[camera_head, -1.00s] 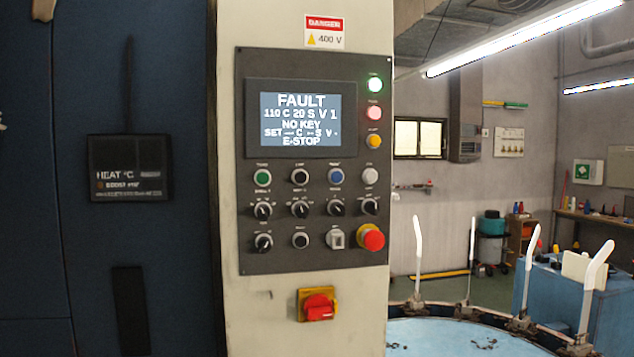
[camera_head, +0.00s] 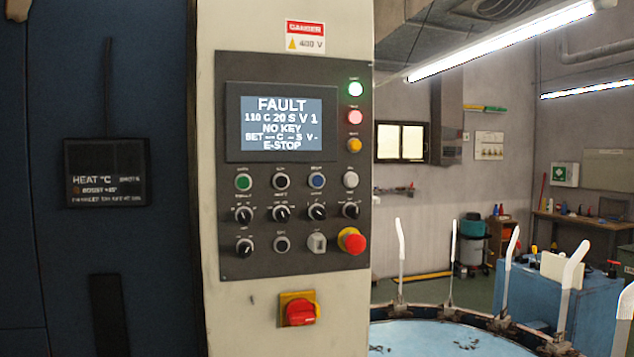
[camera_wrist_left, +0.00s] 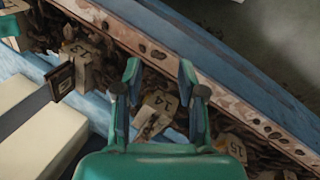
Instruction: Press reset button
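The control panel (camera_head: 230,262) is upright on a cream column in the head view. Its screen (camera_head: 274,123) reads FAULT, NO KEY and E-STOP. Its top button row has a green button (camera_head: 243,182), a dark button (camera_head: 281,181), a blue button (camera_head: 317,181) and a pale button (camera_head: 350,180). Their labels are too small to read surely, so I cannot tell which is the reset button. A red emergency stop (camera_head: 354,243) on a yellow base is at lower right. My left gripper (camera_wrist_left: 160,76) is open in the left wrist view, with nothing between its fingers. My right gripper is not in view.
A red rotary switch (camera_head: 300,312) is below the panel. Below my left gripper are a blue rail (camera_wrist_left: 250,60) and numbered tags, including 14 (camera_wrist_left: 160,101). A dark blue cabinet (camera_head: 95,250) is at left.

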